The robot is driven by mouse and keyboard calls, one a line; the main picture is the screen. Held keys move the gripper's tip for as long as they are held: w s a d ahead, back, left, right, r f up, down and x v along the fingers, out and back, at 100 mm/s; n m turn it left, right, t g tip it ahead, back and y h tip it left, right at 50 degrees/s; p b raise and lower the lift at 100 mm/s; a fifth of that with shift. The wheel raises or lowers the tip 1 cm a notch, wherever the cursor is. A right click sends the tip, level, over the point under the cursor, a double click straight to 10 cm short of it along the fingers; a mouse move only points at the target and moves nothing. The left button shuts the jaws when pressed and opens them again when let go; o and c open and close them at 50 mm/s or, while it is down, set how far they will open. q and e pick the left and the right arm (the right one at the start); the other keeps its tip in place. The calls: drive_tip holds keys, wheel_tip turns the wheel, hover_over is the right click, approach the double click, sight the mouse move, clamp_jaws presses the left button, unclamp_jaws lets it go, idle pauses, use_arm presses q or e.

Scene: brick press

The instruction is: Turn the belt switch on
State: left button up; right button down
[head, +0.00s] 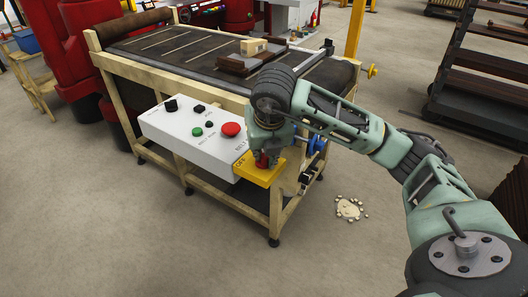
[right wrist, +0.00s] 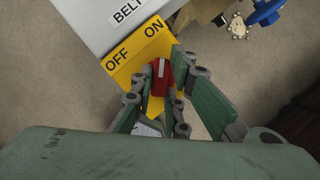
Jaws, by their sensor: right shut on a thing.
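The belt switch is a red knob (right wrist: 161,84) on a yellow plate (right wrist: 136,63) marked OFF and ON at the right end of the white control box (head: 185,134). In the right wrist view the knob's white mark points up, toward the word ON rather than OFF. My right gripper (right wrist: 164,82) is shut on the knob, a finger on either side. In the head view the gripper (head: 262,156) comes down on the yellow plate (head: 258,174) from above and hides most of the knob. My left gripper is not in view.
The box carries a red button (head: 230,129), a green button (head: 197,132) and black knobs. A blue handwheel (head: 318,140) stands close to the right gripper.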

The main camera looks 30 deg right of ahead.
drive_tip(key=c, duration=1.7)
unclamp_jaws()
drive_tip(key=shift+f, duration=0.1)
drive_tip(key=v, duration=1.2)
